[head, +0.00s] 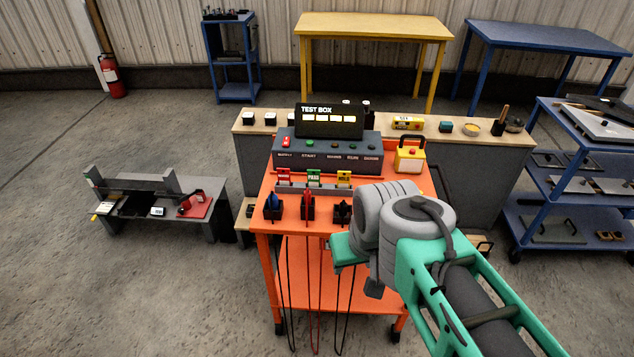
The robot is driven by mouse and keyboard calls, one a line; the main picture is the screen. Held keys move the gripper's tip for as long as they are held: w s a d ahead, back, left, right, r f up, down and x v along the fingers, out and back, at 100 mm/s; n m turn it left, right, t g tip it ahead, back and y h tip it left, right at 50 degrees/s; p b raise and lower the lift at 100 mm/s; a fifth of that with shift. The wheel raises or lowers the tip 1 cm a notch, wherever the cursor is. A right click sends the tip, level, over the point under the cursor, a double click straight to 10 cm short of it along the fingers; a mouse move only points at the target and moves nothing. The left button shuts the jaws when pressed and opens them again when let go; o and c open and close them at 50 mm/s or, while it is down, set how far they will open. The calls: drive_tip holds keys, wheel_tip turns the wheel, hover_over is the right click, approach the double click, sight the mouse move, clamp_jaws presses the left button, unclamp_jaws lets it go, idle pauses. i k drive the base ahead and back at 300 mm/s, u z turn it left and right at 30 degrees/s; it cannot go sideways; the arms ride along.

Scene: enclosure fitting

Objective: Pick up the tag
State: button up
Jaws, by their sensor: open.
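Three small tags stand in a grey rack (325,188) on the orange cart: a red tag (283,175) at left, a green tag (314,176) reading PASS in the middle, and a yellow tag (344,178) at right. The picture does not show which one is meant. My gripper (358,268) is at the end of my arm, over the cart's front right, to the right of and nearer than the rack. Its fingers are mostly hidden by my wrist. It is open, and I see nothing held in it.
The orange cart (297,240) carries a test box (328,122), a yellow lockout box (409,156), and blue, red and black plugs (307,208) with hanging leads in front of the rack. A low grey bench (209,230) stands at left. Blue shelving (567,186) stands at right.

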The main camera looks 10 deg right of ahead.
sight(313, 176)
drive_tip(key=u, duration=1.65)
drive_tip(key=i, duration=2.3)
drive_tip(key=z, duration=1.8)
drive_tip(key=i, duration=0.5)
drive_tip(key=z, duration=0.05)
